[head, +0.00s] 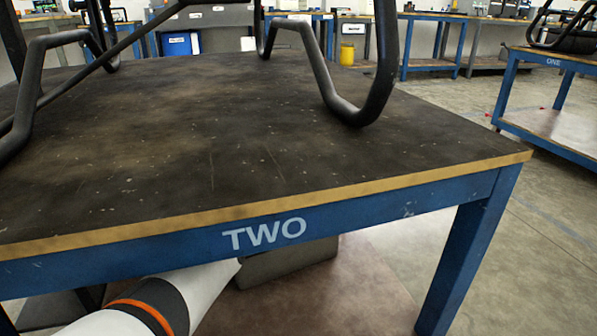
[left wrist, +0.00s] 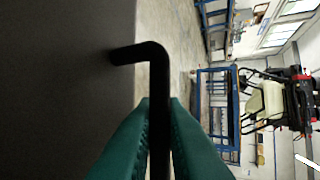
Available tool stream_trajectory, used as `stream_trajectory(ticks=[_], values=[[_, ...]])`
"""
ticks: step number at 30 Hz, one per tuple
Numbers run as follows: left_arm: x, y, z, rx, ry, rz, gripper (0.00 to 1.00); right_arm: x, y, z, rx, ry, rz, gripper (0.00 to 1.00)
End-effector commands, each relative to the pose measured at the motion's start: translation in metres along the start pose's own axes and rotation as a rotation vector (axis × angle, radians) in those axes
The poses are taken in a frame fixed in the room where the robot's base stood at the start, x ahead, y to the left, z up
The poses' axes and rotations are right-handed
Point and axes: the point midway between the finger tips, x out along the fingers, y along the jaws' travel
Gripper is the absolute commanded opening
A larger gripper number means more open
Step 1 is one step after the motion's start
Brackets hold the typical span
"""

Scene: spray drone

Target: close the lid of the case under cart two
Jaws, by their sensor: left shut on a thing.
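Cart two is a table with a dark worn top (head: 220,120) and a blue front rail marked TWO (head: 265,234). Under it, a dark grey case (head: 290,264) shows in part on the lower shelf; the rest is hidden by the rail and my white left arm. My left gripper is hidden under the cart in the head view. In the left wrist view its green fingers (left wrist: 160,104) are shut on a black bent handle (left wrist: 159,75). The handle joins a flat dark panel (left wrist: 60,85) at left, seemingly the case's lid. My right gripper is not in view.
Black tubular drone legs (head: 350,112) stand on the cart's top. The cart's blue leg (head: 468,255) is at the right. Cart one (head: 548,62) stands at the far right, with clear floor (head: 535,235) between. The wrist view shows another drone (left wrist: 275,98) farther off.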

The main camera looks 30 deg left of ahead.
Motion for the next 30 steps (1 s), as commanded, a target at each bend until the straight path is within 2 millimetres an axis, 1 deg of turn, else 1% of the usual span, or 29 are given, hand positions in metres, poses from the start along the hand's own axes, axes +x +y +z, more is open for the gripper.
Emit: stream_trajectory(ticks=[1,11,12,13,26,30], values=[[0.002,0.004,-0.001,0.002,0.001,0.01,0.0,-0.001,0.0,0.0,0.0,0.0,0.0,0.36],[0.002,0.006,-0.002,0.003,0.001,0.013,0.0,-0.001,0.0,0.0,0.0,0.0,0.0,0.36],[0.002,0.006,-0.002,0.003,0.001,0.014,0.14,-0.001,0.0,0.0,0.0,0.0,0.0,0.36],[0.002,0.006,-0.002,0.002,0.001,0.014,0.19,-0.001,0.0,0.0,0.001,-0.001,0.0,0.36],[0.001,0.003,-0.001,0.001,0.0,0.006,0.19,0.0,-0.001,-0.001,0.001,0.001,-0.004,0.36],[-0.005,-0.006,0.001,-0.009,-0.002,-0.029,0.19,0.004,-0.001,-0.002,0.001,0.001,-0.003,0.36]])
